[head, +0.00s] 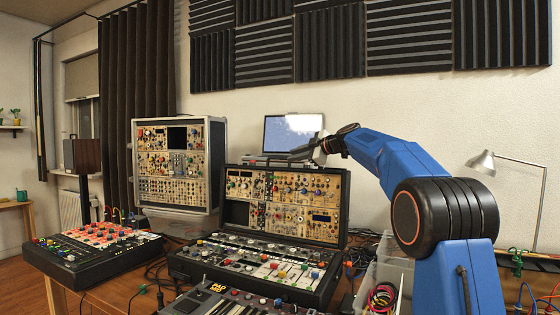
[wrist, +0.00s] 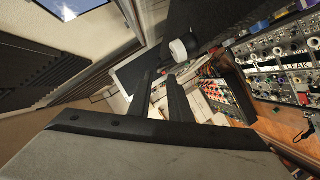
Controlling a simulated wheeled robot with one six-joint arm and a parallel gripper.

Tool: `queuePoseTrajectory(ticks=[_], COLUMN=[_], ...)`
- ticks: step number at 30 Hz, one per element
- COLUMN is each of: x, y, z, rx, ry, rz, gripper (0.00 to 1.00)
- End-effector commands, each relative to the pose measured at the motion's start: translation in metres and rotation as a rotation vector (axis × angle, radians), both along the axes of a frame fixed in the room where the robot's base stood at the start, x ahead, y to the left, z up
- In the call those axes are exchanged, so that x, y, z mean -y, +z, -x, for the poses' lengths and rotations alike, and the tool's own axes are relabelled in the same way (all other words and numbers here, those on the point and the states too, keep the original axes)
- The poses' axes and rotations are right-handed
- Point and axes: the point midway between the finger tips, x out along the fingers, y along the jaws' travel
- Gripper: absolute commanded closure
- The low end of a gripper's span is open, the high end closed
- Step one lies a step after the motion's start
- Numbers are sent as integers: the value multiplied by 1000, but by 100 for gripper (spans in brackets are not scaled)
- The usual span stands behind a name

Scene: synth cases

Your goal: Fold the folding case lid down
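The folding case (head: 178,264) is black and stands open on the desk. Its lid (head: 347,192) stands upright at the back, with tan module panels, knobs and small displays facing forward. The base lies flat in front, full of knobs and sliders. My gripper (head: 300,152) is just above the top edge of the lid, near its middle and right part. I cannot tell whether it touches the lid. In the wrist view, my gripper (wrist: 161,76) shows two dark fingers with a gap between them, open, and nothing is held.
A red-topped mixer (head: 95,246) is at the left. A laptop (head: 292,134) and a tall module rack (head: 178,160) stand behind. A clear bin (head: 385,272) with cables is right of the case. A desk lamp (head: 484,163) is far right.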

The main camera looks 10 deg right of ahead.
Motion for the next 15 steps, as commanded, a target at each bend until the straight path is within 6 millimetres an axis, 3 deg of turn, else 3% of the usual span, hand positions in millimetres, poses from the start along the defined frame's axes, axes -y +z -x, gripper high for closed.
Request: queuePoseTrajectory(ticks=[9, 15], x=[-31, -44], y=[-14, -19], z=[-44, -62], rx=[0, -1], ry=[1, 1], rz=[1, 0], gripper=[82, 82])
